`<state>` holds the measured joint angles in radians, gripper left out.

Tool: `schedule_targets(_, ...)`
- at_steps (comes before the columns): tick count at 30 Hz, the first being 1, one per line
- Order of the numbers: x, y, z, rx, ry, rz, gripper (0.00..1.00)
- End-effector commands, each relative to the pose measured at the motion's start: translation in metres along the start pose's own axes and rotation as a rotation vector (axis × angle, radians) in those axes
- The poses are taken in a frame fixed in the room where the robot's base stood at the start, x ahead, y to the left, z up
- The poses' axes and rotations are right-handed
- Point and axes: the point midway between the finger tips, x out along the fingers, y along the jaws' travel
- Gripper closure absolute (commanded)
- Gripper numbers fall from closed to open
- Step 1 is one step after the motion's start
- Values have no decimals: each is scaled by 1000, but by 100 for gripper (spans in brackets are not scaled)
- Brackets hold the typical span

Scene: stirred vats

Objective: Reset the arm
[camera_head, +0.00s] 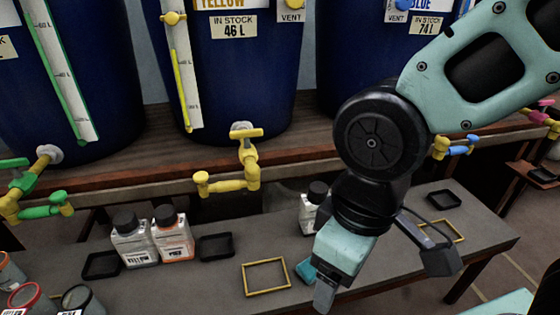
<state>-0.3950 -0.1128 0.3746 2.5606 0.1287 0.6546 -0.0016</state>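My gripper (325,297) hangs at the lower right of centre, pointing down over the grey bench. Its teal body and one grey finger show. The finger's far side is hidden, so its opening cannot be made out. I see nothing clearly held in it. A small teal piece (306,270) shows just left of it, and I cannot tell whether it belongs to the gripper. My arm comes in from the upper right and covers part of the bench and the vat shelf.
A yellow frame (265,277) lies left of my gripper. Bottles labelled yellow (133,240) and red (173,237) stand further left. Another bottle (312,210) stands behind my arm. Blue vats with a yellow tap (236,165) and a green tap (35,190) line the shelf. Cups (30,298) sit lower left.

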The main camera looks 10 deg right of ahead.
Motion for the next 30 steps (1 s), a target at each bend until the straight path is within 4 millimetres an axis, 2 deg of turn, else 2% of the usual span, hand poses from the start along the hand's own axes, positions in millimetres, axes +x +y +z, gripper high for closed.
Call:
schedule_targets(1, -17, -1, -1, 0, 0, 0, 26)
schedule_targets(5, -52, -2, -2, 0, 1, 0, 26)
schedule_targets(18, -185, -7, -6, 2, 1, 0, 26)
schedule_targets(21, -203, -8, -7, 2, 1, 0, 26)
schedule_targets(23, -208, -8, -7, 2, 0, 0, 26)
schedule_targets(30, -205, -8, -7, 2, 0, 0, 26)
